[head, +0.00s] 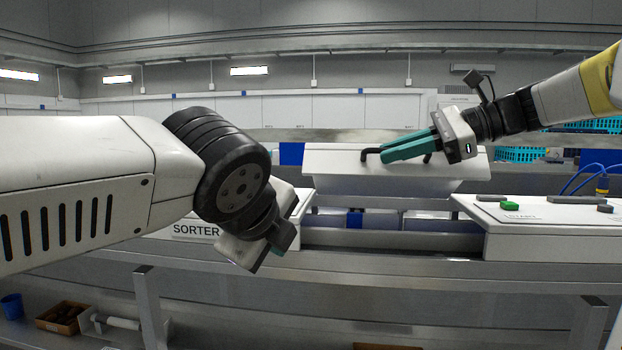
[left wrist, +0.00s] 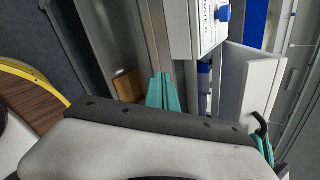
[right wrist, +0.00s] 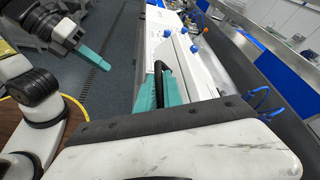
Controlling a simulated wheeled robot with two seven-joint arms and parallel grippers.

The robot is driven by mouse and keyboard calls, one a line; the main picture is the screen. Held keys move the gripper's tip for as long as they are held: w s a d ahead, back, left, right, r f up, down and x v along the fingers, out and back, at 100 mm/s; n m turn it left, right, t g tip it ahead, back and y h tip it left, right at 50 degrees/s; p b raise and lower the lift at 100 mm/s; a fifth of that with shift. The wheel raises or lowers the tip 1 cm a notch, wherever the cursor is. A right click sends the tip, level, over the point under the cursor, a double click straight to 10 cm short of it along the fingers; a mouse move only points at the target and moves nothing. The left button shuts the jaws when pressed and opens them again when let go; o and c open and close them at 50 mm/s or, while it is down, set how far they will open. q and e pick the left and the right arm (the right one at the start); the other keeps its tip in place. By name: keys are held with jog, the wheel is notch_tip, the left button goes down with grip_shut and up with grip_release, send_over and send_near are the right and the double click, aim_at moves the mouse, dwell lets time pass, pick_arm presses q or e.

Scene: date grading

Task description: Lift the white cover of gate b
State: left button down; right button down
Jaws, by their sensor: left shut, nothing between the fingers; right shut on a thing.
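The white cover (head: 385,180) is in the middle of the head view, with a black bar handle (head: 370,152) on it. The handle (right wrist: 164,72) and cover (right wrist: 200,70) also show in the right wrist view, beside the teal fingers. The cover (left wrist: 263,88) is at the right of the left wrist view. My left gripper (head: 277,248) is shut and empty, low in front of the sorter box, apart from the cover.
A white box marked SORTER (head: 190,232) stands left of the cover, partly behind my left arm. A white box marked START (head: 545,215) with a green button (head: 510,206) stands to the right. Metal rails (head: 390,238) run between them. A lower shelf holds a brown tray (head: 62,316).

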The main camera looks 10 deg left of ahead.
pick_arm(q)
jog(key=d+r+m+t, duration=0.35)
jog(key=r+m, duration=0.55)
jog(key=m, duration=0.4)
jog(key=w, duration=1.1)
jog(key=shift+a+f, duration=0.25)
jog(key=shift+w, duration=0.1)
